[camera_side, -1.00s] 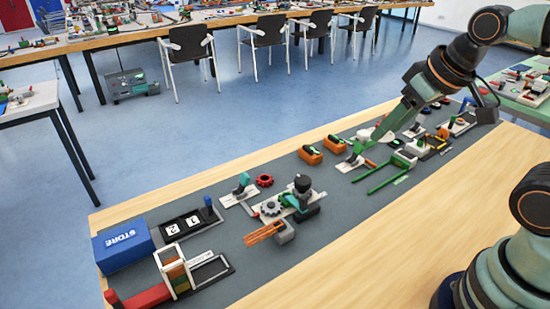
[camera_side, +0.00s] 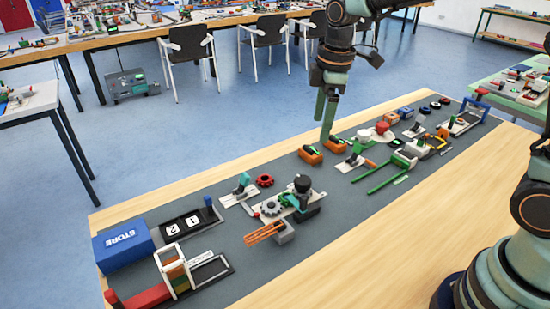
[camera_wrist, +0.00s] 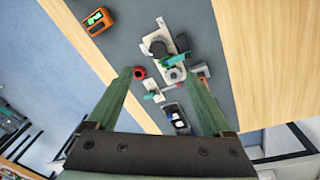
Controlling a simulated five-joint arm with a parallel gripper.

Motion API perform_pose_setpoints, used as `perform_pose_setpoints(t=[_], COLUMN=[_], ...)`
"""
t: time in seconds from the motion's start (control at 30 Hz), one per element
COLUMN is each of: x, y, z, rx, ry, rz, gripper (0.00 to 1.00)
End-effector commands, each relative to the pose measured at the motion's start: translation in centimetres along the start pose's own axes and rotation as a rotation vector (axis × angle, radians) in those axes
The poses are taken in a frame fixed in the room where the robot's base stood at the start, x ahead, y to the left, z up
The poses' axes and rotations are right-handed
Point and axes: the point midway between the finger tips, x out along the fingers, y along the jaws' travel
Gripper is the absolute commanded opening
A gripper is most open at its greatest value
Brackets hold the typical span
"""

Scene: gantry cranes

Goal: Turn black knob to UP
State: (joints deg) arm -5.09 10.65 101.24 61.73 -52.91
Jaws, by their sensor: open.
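The black knob (camera_side: 303,183) is a short dark cylinder on top of a white-plated mechanism (camera_side: 285,205) with a grey gear and a teal part, near the middle of the mat. In the wrist view the black knob (camera_wrist: 158,47) shows beyond and between the two fingertips. My gripper (camera_side: 323,130) points down in the side view, over the mat's far edge near the orange boxes. The wrist view shows my gripper (camera_wrist: 169,73) with its green fingers spread and nothing between them. It is apart from the knob. I cannot read any mark for the knob's setting.
Two orange boxes (camera_side: 310,155) stand close to my gripper. A red gear (camera_side: 265,180) lies left of the knob, and an orange fork-like piece (camera_side: 266,232) in front. The blue STORE box (camera_side: 124,245) is far left. Green rails (camera_side: 390,178) lie right. Bare mat separates the pieces.

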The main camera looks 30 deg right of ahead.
Motion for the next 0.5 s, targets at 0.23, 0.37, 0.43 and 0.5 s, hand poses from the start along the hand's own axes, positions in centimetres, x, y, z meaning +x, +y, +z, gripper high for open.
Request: perform_pose_setpoints(t=[0.23, 0.37, 0.43, 0.5], x=[4.2, 5.1, 5.5, 6.1], y=[1.4, 1.6, 1.5, 1.5], z=[-2.3, -2.7, -2.7, -2.6], rx=[-0.245, -0.292, -0.300, -0.301], ry=[-0.047, -0.053, -0.055, -0.056], rz=[-0.082, -0.097, -0.100, -0.102], gripper=[0.84, 0.84, 0.84, 0.84])
